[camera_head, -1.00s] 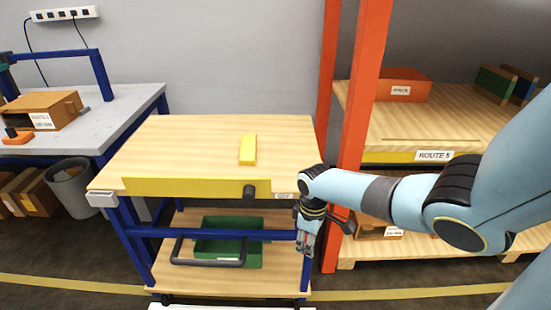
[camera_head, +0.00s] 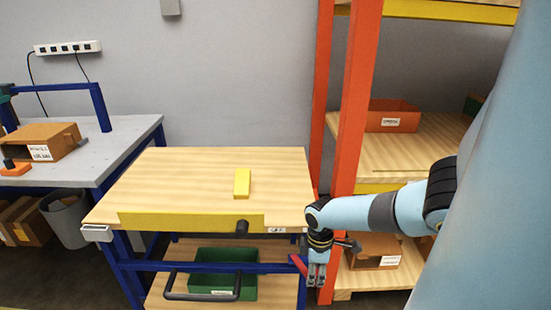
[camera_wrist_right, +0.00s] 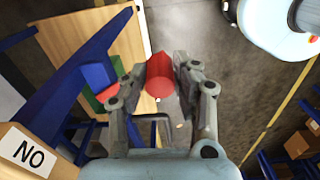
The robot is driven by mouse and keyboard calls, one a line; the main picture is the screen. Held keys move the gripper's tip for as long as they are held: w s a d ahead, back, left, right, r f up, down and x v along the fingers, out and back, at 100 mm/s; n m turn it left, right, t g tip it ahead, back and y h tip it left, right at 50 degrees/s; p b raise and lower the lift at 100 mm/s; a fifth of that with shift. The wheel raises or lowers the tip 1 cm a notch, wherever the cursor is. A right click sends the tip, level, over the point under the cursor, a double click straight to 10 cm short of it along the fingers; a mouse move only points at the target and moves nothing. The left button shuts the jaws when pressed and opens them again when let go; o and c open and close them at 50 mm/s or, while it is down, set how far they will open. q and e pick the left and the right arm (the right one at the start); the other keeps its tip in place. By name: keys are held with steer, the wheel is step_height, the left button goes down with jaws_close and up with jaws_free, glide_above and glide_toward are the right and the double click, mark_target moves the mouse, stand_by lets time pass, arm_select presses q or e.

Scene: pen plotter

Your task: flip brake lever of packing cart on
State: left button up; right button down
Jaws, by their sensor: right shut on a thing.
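The packing cart has a wooden top (camera_head: 150,185), a yellow front strip and a blue frame. Its red brake lever (camera_head: 298,264) shows at the cart's right front leg, just left of my right gripper and partly hidden by it. My right gripper (camera_head: 318,282) points down beside that leg, below the tabletop's right corner. In the right wrist view, my right gripper (camera_wrist_right: 161,84) has its two fingers on either side of the lever's red round end (camera_wrist_right: 160,76) and is shut on it. My left gripper is not in view.
A yellow block (camera_head: 242,183) lies on the cart top. A green crate (camera_head: 225,282) sits on its lower shelf. An orange rack post (camera_head: 355,100) stands close right of my right gripper. A grey workbench (camera_head: 85,150) and a bin (camera_head: 66,218) stand left.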

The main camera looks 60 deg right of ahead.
steer(key=shift+d, duration=0.1)
steer(key=c, duration=1)
jaws_free()
step_height(320, 180, up, 11)
steer(key=shift+f, duration=0.15)
steer(key=shift+r, duration=0.65)
